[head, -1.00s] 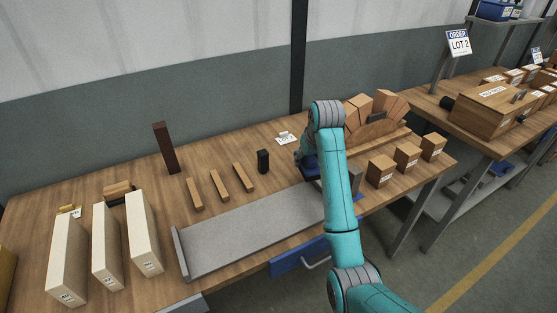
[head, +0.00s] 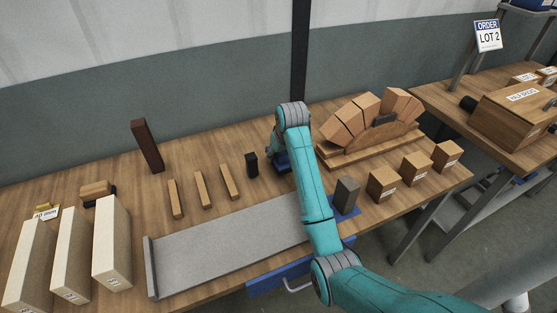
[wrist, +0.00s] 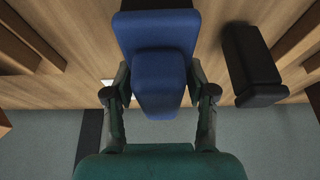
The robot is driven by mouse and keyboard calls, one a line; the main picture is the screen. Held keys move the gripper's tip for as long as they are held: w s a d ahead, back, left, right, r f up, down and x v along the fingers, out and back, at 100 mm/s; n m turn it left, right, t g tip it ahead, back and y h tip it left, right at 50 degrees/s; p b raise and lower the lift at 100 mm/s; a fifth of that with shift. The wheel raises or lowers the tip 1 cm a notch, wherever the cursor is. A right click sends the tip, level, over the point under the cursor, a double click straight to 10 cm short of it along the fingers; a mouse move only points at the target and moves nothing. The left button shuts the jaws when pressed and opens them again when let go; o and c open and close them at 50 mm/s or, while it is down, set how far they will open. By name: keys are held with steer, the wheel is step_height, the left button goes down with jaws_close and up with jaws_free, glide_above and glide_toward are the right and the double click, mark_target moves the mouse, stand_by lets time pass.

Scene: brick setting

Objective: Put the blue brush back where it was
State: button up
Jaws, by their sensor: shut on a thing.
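The blue brush (wrist: 155,40) fills the upper middle of the wrist view, between the two fingers of my gripper (wrist: 161,95). My gripper is shut on its narrower block-like part. In the head view a piece of the blue brush (head: 283,161) shows beside my teal arm, over the back middle of the table. My arm hides most of the gripper there. Whether the brush touches the table cannot be told.
A brick arch (head: 375,125) on a wooden form stands to the right. A grey block (head: 346,193) stands nearer the front.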

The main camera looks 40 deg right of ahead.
steer(key=shift+f, duration=1.4)
steer(key=shift+f, duration=0.15)
steer(key=o, duration=1.2)
